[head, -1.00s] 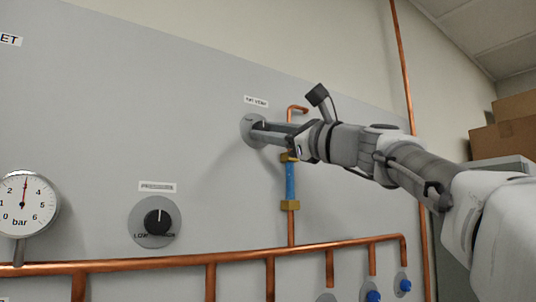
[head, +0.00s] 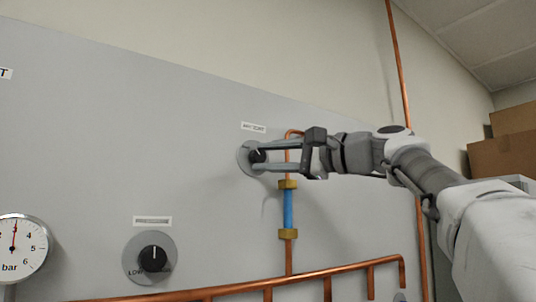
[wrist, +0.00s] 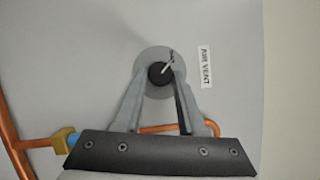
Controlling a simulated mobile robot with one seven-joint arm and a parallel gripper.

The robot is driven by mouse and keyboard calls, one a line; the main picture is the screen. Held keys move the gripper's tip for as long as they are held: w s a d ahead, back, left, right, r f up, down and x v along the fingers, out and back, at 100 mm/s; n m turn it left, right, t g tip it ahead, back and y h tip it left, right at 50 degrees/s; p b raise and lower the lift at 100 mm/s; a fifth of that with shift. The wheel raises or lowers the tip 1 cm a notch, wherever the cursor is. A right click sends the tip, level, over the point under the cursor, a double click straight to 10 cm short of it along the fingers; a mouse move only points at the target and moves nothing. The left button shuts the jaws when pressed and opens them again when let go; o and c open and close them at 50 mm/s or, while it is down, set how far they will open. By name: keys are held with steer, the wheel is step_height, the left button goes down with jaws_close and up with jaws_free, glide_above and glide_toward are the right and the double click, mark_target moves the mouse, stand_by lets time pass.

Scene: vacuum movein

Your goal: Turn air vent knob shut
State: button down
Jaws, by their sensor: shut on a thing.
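The air vent knob (head: 258,156) is a small black round knob with a white pointer line, on a grey disc (head: 244,161) on the panel, under an AIR VENT label (head: 253,127). My gripper (head: 256,160) reaches it from the right, with one finger above the other. In the wrist view the knob (wrist: 160,73) sits between the two fingertips (wrist: 161,77), and my gripper is shut on it. The pointer line slants up and to the right there. The fingers hide part of the knob's sides.
Below the vent, a copper pipe with a blue section (head: 288,209) and brass fittings runs down the panel. A pressure knob (head: 153,258) and a bar gauge (head: 17,249) are at lower left. Cardboard boxes (head: 503,155) stand at right. The panel left of the vent is bare.

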steer(key=shift+n, duration=0.3)
steer(key=c, duration=0.5)
jaws_free()
steer(key=b+v, duration=0.3)
steer(key=v, duration=1.4)
steer(key=shift+d+r, duration=0.2)
steer(key=shift+s, duration=0.15)
